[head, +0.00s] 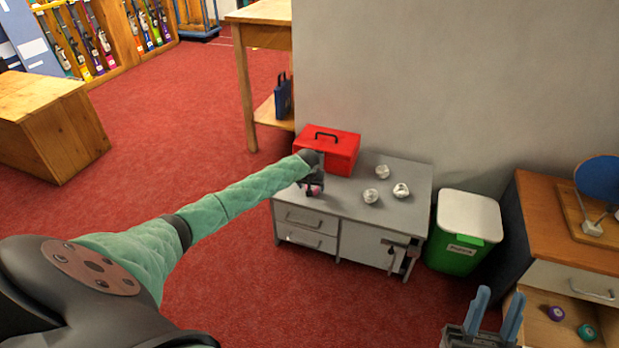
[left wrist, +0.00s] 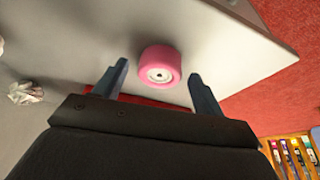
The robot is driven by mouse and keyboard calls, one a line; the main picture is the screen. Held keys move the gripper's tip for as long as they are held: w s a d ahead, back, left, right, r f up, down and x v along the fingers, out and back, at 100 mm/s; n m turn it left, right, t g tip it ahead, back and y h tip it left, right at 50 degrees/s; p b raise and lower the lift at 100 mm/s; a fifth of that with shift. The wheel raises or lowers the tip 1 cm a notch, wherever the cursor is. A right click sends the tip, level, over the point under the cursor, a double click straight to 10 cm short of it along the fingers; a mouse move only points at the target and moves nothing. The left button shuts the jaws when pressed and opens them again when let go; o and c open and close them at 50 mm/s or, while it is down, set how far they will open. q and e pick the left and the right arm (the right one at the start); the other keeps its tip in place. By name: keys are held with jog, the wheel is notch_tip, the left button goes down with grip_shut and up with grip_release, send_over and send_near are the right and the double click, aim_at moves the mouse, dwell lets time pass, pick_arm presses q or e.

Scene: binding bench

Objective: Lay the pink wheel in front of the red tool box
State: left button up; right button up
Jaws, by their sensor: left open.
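The pink wheel (left wrist: 160,66) lies on the grey cabinet top, between and just beyond the open fingers of my left gripper (left wrist: 160,85) in the left wrist view. The fingers do not appear to touch it. The red tool box (head: 328,150) stands at the back left of the cabinet top, behind my left gripper. My right gripper (head: 486,318) is at the bottom right of the head view, fingers apart and nothing visible between them.
A green bin (head: 466,230) stands right of the cabinet.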

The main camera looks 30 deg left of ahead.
pick_arm(q)
jog(key=p+v, duration=0.2)
jog(key=v, duration=0.9)
jog(key=shift+r, duration=0.35)
pick_arm(e)
jog(key=w+a+f+g+h, duration=0.1)
jog(key=w+f+g, duration=0.2)
jog(key=f, duration=0.8)
jog(key=w+a+f+g+h, duration=0.1)
jog(key=w+f+g, duration=0.3)
jog(key=f, duration=0.8)
jog(key=shift+a+m+g, duration=0.3)
jog(key=shift+a+g, duration=0.25)
jog(key=shift+g, duration=0.55)
pick_arm(q)
jog(key=shift+s, duration=0.15)
